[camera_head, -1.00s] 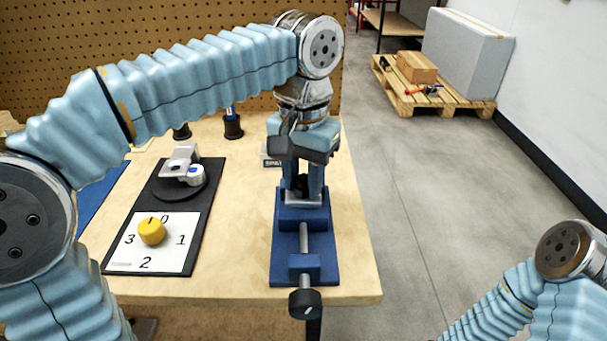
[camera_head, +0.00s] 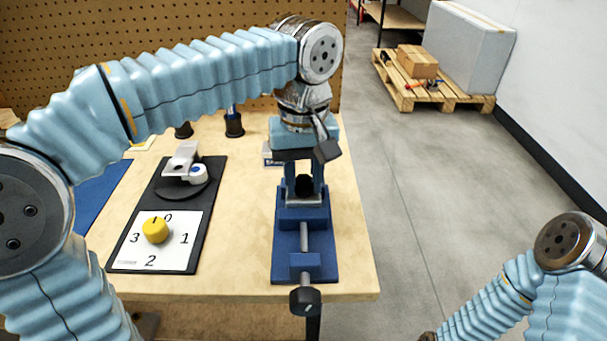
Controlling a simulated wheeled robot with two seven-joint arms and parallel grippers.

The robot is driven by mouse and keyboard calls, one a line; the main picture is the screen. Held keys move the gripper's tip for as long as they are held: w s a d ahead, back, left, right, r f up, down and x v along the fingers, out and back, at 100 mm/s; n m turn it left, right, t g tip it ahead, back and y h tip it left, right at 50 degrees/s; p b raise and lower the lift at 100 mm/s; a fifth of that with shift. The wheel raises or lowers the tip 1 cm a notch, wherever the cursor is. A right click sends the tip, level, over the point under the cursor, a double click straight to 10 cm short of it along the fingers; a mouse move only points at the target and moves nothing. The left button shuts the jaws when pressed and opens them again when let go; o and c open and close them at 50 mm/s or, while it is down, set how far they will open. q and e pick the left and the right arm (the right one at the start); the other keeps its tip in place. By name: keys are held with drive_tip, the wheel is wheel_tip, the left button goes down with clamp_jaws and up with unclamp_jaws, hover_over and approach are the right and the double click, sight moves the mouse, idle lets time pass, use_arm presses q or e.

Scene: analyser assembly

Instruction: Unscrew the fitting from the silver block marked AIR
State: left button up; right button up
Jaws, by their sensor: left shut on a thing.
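A blue vise (camera_head: 305,262) stands near the table's right edge with its screw handle toward me. A silver block (camera_head: 304,202) sits in its jaws, mostly hidden; I cannot read any marking on it. A dark round fitting (camera_head: 304,185) shows at the top of the block, between my fingers. My left gripper (camera_head: 304,188) points straight down over the vise, its two blue fingers one on each side of the fitting and shut on it. Of my right arm, only links show at the lower right; its gripper is out of view.
Dark holders (camera_head: 234,126) stand at the back. The table between board and vise is clear.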

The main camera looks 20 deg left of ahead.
use_arm(q)
drive_tip(key=shift+r+n+p, duration=0.1)
drive_tip(key=shift+n+p, duration=0.2)
drive_tip(key=shift+n, duration=1.7)
drive_tip(key=n, duration=0.4)
drive_tip(key=n, duration=0.4)
